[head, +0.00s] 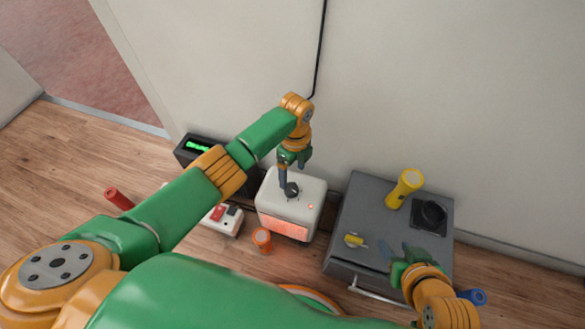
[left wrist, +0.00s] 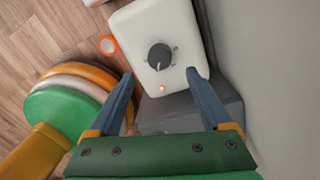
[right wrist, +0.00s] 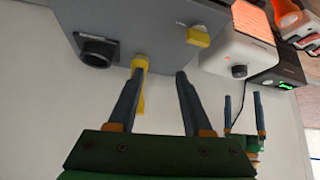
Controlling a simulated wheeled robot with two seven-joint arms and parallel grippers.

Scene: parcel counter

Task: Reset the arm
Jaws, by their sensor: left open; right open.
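My left gripper (head: 294,174) is open and empty, pointing down above a white box (head: 300,208) with a dark knob (head: 291,189) and a lit orange front. In the left wrist view the knob (left wrist: 159,56) shows between and beyond the spread fingers (left wrist: 160,76); I see no grip on it. My right gripper (head: 397,250) is open over the front right of a grey cabinet (head: 360,215). In the right wrist view its fingers (right wrist: 160,74) are apart and empty.
A dark device with green digits (head: 198,146) stands at the wall.

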